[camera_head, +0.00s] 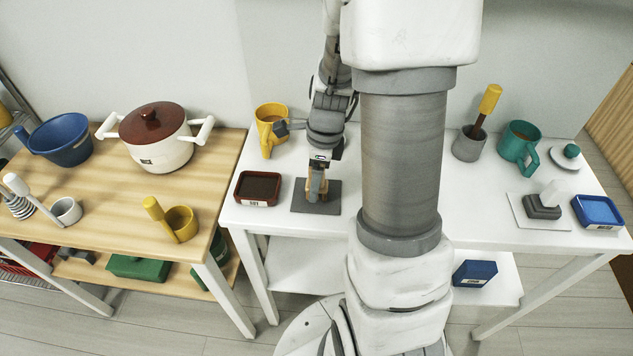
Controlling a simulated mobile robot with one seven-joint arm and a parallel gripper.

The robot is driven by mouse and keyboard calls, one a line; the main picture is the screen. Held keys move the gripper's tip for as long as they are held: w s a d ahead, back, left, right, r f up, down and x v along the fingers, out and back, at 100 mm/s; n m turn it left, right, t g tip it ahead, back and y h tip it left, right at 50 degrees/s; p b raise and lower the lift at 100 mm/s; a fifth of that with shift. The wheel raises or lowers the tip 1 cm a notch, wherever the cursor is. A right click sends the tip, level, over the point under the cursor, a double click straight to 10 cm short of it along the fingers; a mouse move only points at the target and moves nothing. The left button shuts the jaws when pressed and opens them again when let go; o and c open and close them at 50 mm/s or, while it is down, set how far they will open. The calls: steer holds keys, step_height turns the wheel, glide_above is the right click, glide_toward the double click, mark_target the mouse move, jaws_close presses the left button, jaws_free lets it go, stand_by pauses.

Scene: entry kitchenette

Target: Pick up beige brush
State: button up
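A small tan-beige object, which looks like the beige brush (323,190), is on the dark grey mat (330,206) on the white table. My gripper (317,182) points down right over it, with its fingers at or around the object. The gripper hides much of its shape. The fingers are too small and overlapped to tell whether they are open or shut on it.
A dark red tray (244,188) sits left of the mat, and a yellow mug (268,140) stands behind it. To the right are a grey cup (467,148), a teal mug (512,150), a dark brush-like block (541,210) and a blue tray (590,216). My arm hides the table's middle.

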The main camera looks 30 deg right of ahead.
steer(key=shift+f, duration=0.45)
steer(key=shift+c, duration=0.2)
jaws_close()
steer(key=shift+r, duration=0.1)
steer(key=shift+r, duration=0.55)
step_height(320, 180, up, 3)
steer(key=shift+f+p, duration=0.15)
steer(key=shift+p, duration=0.35)
steer(key=s+d+r, duration=0.5)
steer(key=d+r, duration=0.2)
steer(key=d, duration=0.3)
steer(key=shift+s+p, duration=0.4)
steer(key=shift+p, duration=0.05)
